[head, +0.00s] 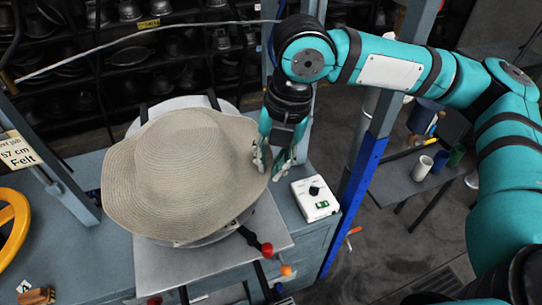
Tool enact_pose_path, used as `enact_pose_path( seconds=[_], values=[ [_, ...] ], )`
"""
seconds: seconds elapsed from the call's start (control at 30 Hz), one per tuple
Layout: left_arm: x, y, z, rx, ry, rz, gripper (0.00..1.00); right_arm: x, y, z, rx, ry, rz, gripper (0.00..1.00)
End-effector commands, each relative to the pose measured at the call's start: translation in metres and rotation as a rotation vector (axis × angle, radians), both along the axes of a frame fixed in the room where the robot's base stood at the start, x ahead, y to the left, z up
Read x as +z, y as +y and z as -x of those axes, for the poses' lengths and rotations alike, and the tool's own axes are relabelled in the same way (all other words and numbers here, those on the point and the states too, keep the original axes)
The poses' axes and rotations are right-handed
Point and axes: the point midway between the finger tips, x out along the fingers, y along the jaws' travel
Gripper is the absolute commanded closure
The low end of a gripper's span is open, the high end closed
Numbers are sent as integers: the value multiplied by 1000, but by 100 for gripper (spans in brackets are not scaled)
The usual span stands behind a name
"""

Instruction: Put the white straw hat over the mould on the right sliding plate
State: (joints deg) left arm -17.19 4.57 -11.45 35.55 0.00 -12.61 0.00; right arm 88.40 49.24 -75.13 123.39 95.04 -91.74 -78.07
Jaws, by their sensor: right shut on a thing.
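A pale beige woven straw hat (185,165) is in the middle of the head view, crown up and slightly tilted, above a grey metal plate (160,272). My right gripper (268,164) is shut on the right side of the hat's brim, coming down from above. The mould is hidden under the hat, so I cannot tell whether the hat touches it or how it is lined up. Only a pale rounded edge shows behind the hat and below its front brim. My left gripper is not in view.
A control box (315,198) with a black knob stands right of the plate. A red-knobbed lever (266,250) is at the plate's front right. A blue and grey post (362,190) rises on the right. A yellow wheel (12,228) and a "57 cm Felt" card (17,151) are at left.

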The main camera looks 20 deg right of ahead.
Motion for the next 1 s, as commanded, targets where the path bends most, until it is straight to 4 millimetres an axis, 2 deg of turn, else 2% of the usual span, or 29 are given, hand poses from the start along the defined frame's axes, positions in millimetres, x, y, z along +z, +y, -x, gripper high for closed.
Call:
enact_pose_path(
  seconds=[0.1, 0.13, 0.33, 0.67, 0.77, 1.0],
  values=[
    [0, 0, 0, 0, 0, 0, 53, 0, 0, 0, 0, 0, -1, 100],
    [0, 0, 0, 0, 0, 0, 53, 0, 0, 0, 0, 0, -1, 87],
    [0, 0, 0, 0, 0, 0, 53, 0, 0, 0, 0, 0, -1, 62],
    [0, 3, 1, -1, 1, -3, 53, 3, -1, 0, -1, -1, 0, 62],
    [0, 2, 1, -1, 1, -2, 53, 15, -2, 0, -2, -2, -2, 62],
    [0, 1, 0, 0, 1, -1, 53, 64, -10, 4, -2, -4, -2, 62]
  ],
)
